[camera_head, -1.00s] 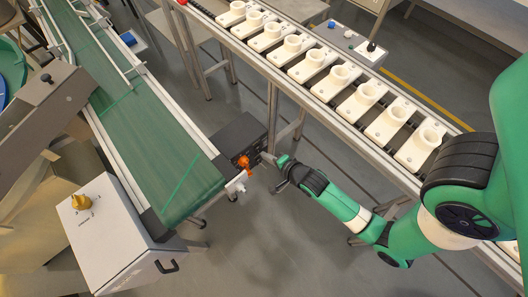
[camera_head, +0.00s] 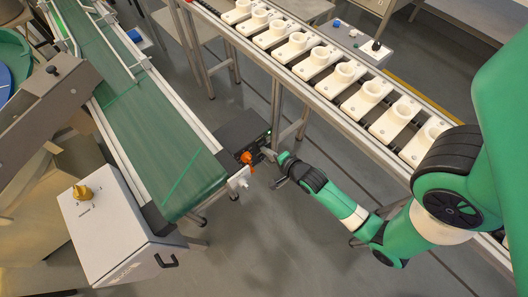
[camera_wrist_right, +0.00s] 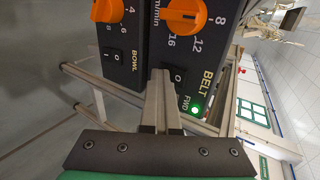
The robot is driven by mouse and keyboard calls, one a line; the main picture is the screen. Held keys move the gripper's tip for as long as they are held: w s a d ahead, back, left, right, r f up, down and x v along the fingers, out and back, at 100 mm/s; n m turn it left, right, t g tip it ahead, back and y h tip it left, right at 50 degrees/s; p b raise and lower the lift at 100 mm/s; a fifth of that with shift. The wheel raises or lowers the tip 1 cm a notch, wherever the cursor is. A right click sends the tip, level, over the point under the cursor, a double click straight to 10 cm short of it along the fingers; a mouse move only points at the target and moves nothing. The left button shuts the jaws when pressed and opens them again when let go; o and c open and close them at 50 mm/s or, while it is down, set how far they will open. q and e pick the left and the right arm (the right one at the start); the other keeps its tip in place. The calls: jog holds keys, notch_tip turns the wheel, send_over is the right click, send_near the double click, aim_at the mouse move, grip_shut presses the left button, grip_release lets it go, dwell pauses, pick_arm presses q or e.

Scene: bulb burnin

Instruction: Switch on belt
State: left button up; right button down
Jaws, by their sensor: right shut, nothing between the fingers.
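The control box (camera_head: 243,136) stands beside the end of the green conveyor belt (camera_head: 150,140). In the right wrist view, its BELT panel (camera_wrist_right: 207,75) has an orange dial (camera_wrist_right: 186,16), a black rocker switch (camera_wrist_right: 178,75) and a green FWD light (camera_wrist_right: 196,109) that glows. My right gripper (camera_head: 268,153) is at the box's face. Its shut, empty fingers (camera_wrist_right: 161,75) overlap the left side of the belt rocker; contact is not clear. The fingers partly hide the switch. My left gripper is out of view.
A neighbouring BOWL panel (camera_wrist_right: 115,55) has its own orange dial and rocker. A rail with several white socket holders (camera_head: 345,75) runs behind my right arm. Open floor lies below the box.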

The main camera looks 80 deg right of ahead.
jog(key=shift+w+r+p, duration=0.15)
jog(key=shift+r+p, duration=0.75)
jog(key=shift+r, duration=0.15)
jog(key=shift+s+a+r+p, duration=0.15)
jog(key=shift+s+p, duration=0.15)
jog(key=shift+s, duration=0.1)
jog(key=p+v, duration=0.3)
jog(key=v, duration=0.9)
jog(key=shift+s+a, duration=0.3)
jog(key=shift+s, duration=0.15)
